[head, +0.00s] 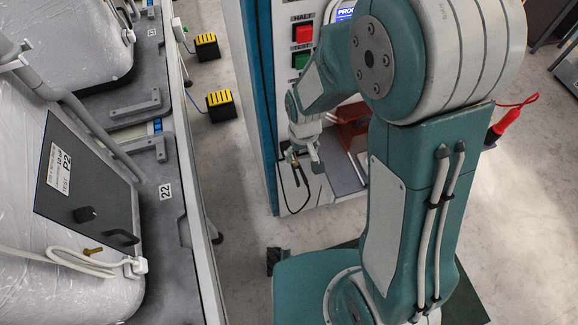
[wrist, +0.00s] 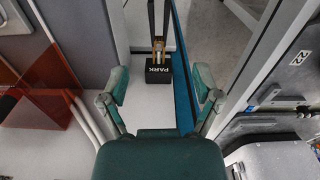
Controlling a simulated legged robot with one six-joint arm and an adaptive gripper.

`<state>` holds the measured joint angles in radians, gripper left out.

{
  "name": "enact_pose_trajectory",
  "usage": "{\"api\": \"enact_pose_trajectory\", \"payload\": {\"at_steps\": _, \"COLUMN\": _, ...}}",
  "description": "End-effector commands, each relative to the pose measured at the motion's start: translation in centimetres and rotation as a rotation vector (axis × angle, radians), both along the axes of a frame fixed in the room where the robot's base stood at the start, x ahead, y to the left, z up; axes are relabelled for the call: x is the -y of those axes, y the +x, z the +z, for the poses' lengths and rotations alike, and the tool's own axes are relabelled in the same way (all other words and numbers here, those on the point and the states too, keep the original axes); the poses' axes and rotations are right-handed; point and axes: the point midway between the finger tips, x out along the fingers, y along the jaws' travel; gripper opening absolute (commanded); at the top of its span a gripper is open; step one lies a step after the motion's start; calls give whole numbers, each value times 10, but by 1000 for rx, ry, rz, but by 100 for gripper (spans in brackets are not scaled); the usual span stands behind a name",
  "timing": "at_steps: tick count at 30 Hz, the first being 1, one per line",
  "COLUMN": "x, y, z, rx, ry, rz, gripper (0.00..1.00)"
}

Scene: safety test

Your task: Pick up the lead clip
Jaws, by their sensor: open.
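In the wrist view a small brass-coloured piece (wrist: 158,46) sits at the top of a black block marked PARK (wrist: 158,72), with two dark bars rising from it. It looks like the lead clip, but it is too small to be sure. My gripper (wrist: 160,82) is open and empty, its two green fingers wide apart, pointing towards the block with a gap between. In the head view my gripper (head: 303,152) is in front of the cabinet's lower part. A thin black lead (head: 283,195) loops down beside it.
The cabinet (head: 262,100) has a red HALT button (head: 303,33) and a green TEST button (head: 300,60). Orange-red translucent panels (wrist: 50,80) stand left in the wrist view. A red probe-like piece (head: 497,130) hangs right of my arm. A grey bench (head: 165,215) runs along the left.

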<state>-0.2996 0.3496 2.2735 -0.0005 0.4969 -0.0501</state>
Motion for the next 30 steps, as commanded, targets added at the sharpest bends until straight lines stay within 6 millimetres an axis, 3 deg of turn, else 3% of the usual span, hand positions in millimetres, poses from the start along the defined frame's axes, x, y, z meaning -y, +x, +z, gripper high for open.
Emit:
{"api": "enact_pose_trajectory", "payload": {"at_steps": 15, "x": -4, "y": -1, "z": -65, "rx": -24, "ry": -7, "rz": 16, "gripper": 82}}
{"api": "enact_pose_trajectory", "payload": {"at_steps": 23, "x": -3, "y": 2, "z": -82, "rx": -23, "ry": -8, "rz": 15, "gripper": 82}}
{"api": "enact_pose_trajectory", "payload": {"at_steps": 30, "x": 0, "y": 8, "z": -115, "rx": -24, "ry": -6, "rz": 16, "gripper": 82}}
